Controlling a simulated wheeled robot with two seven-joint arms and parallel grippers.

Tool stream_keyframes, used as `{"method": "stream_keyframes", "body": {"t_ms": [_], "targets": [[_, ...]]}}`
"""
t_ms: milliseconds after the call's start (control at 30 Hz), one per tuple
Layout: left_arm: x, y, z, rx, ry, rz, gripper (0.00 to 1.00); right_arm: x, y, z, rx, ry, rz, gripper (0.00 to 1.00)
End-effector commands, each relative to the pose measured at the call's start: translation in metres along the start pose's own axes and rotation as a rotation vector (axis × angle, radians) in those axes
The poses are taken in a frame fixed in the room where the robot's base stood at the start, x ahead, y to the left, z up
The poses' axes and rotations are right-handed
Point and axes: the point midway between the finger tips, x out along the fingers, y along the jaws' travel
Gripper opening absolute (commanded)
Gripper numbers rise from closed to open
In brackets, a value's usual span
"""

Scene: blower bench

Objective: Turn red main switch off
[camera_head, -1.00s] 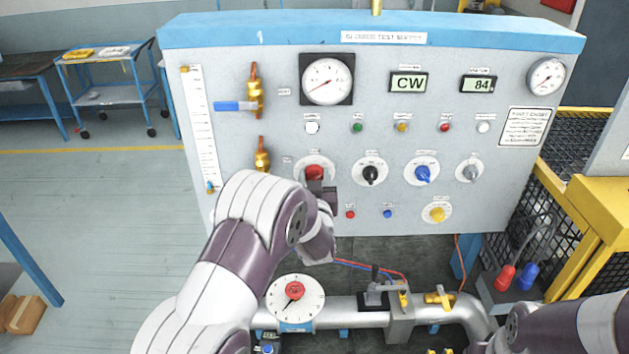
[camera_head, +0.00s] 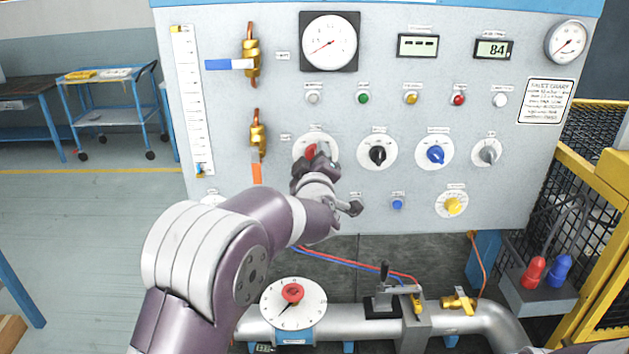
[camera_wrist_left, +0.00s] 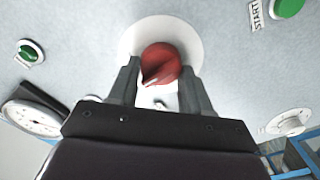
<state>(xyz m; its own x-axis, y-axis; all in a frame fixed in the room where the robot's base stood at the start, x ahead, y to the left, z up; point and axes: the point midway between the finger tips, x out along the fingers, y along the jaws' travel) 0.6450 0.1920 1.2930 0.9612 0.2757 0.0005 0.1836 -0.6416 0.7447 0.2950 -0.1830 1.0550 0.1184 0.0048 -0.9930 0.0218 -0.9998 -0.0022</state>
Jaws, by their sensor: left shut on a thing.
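The red main switch (camera_head: 310,151) is a red knob on a round white plate (camera_head: 331,141) on the grey panel, left of the black selector. My left gripper (camera_head: 320,159) is at the knob and hides part of it. In the left wrist view the red knob (camera_wrist_left: 161,60) sits between the two dark fingers of my left gripper (camera_wrist_left: 158,76), which are shut on it. The knob's exact pointer position is hard to read. My right gripper is not in view.
A black knob (camera_head: 377,152), a blue knob (camera_head: 436,154) and a grey knob (camera_head: 489,153) stand to the right. Indicator lamps lie above, and the mode display (camera_head: 417,46) shows dashes. Pipework (camera_head: 355,320) runs below. A yellow guard (camera_head: 600,190) stands at right.

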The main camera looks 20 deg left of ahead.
Motion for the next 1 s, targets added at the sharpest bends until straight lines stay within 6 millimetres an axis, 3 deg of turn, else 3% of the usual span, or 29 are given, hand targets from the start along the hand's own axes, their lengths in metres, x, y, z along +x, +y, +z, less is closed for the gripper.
{"method": "stream_keyframes", "body": {"t_ms": [33,400,700,1000], "targets": [[0.000,-0.007,0.006,-0.042,0.002,0.003,0.18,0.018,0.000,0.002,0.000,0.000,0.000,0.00],[0.000,-0.006,0.004,-0.386,0.002,0.002,0.18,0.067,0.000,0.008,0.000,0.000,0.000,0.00],[0.000,-0.005,0.003,-0.602,0.001,0.001,0.18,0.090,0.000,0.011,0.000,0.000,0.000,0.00],[0.000,-0.004,0.002,-0.718,0.000,0.001,0.18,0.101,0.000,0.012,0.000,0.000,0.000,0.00]]}}
